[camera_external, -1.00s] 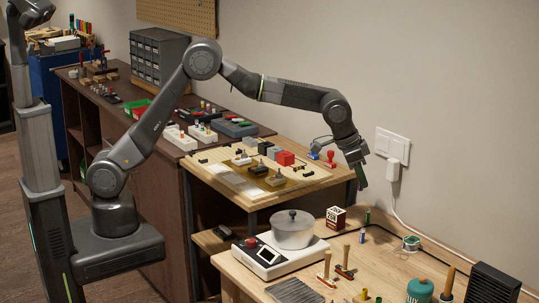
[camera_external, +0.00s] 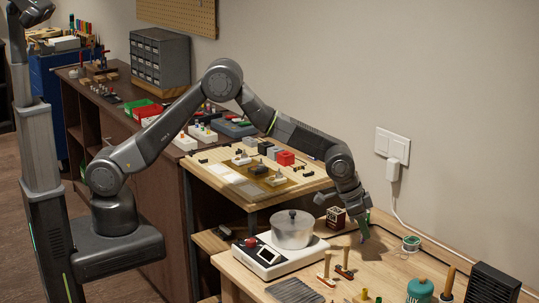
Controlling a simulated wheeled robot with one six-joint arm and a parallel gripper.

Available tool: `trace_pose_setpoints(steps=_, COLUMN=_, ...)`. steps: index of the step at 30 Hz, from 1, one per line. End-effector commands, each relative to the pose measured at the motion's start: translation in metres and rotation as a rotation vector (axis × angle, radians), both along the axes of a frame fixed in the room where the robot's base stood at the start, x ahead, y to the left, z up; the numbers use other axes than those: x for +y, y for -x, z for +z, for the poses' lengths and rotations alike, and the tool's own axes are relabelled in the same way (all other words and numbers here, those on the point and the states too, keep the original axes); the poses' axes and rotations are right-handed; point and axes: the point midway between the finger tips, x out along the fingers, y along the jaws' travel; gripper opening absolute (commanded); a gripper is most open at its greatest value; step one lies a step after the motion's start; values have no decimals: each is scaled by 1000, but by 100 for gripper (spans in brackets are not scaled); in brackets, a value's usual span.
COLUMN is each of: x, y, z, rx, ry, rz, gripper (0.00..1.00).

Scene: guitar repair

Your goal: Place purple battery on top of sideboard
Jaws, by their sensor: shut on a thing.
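My gripper (camera_external: 363,236) is low over the right-hand wooden bench, right of the steel pot and beside a small dark red box. It is shut on a small slim thing that is mostly hidden by the fingers; it looks like the purple battery, but its colour barely shows now. I cannot tell whether it touches the bench top. The long dark brown cabinet (camera_external: 155,170) at the left looks like the sideboard. Trays and small parts cover much of its top.
A white scale (camera_external: 268,262) carries the steel pot (camera_external: 292,230). The dark red box (camera_external: 336,216) stands close to my gripper. A solder spool (camera_external: 411,243), a teal bottle (camera_external: 420,290) and wooden-handled tools (camera_external: 344,265) stand nearby. A raised wooden board (camera_external: 225,178) lies between cabinet and bench.

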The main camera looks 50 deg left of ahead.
Motion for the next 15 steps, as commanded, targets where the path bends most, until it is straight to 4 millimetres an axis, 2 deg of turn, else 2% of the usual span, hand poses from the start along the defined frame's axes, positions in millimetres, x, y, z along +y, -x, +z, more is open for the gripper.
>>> trace_pose_setpoints(steps=15, x=0, y=0, z=-55, rx=0, ry=0, rz=0, gripper=0)
